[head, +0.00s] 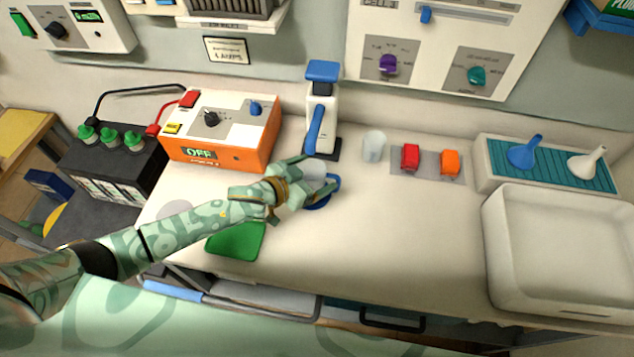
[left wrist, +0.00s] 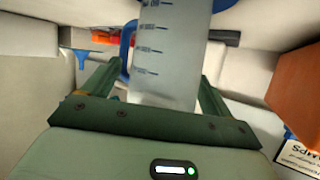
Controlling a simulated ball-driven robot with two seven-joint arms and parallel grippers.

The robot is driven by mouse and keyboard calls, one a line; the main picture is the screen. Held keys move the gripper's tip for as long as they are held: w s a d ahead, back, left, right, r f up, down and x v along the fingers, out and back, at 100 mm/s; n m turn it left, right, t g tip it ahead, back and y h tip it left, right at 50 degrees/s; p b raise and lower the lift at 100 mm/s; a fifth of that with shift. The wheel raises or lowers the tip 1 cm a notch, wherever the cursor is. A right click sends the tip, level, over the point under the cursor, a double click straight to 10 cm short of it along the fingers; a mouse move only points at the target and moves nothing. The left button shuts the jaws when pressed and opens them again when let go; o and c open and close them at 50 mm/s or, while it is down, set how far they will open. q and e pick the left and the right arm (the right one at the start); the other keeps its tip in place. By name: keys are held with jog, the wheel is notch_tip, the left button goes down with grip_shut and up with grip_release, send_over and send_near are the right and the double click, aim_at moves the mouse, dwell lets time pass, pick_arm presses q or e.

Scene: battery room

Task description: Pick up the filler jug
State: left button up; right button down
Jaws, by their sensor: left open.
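The filler jug (head: 314,168) is a translucent cup with a blue handle, standing on the white worktop in the middle of the head view, partly hidden by my left gripper (head: 313,177). In the left wrist view the jug (left wrist: 168,60) shows dark measuring marks. It is upright between the two green fingers of my left gripper (left wrist: 160,78), with its blue handle on the left side. The fingers are open, one on each side of the jug. I cannot tell whether either touches it. My right gripper is not in view.
A white dispenser with a blue top (head: 321,105) stands just behind the jug. An orange charger (head: 235,150) and a green cloth (head: 237,240) are to the left. A clear cup (head: 375,146), red and orange clips, funnels and a white basin (head: 560,300) are to the right.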

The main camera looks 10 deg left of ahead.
pick_arm(q)
jog(key=shift+a, duration=0.1)
jog(key=c, duration=1.2)
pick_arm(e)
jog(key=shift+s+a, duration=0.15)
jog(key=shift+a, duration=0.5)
pick_arm(q)
jog(key=shift+r, duration=0.1)
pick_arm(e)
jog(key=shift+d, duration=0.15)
pick_arm(q)
jog(key=shift+r, duration=0.4)
jog(key=shift+r+p, duration=0.65)
jog(key=shift+r, duration=0.65)
jog(key=s+a, duration=1)
jog(key=s, duration=0.4)
jog(key=shift+s+a, duration=0.2)
jog(key=shift+a, duration=0.15)
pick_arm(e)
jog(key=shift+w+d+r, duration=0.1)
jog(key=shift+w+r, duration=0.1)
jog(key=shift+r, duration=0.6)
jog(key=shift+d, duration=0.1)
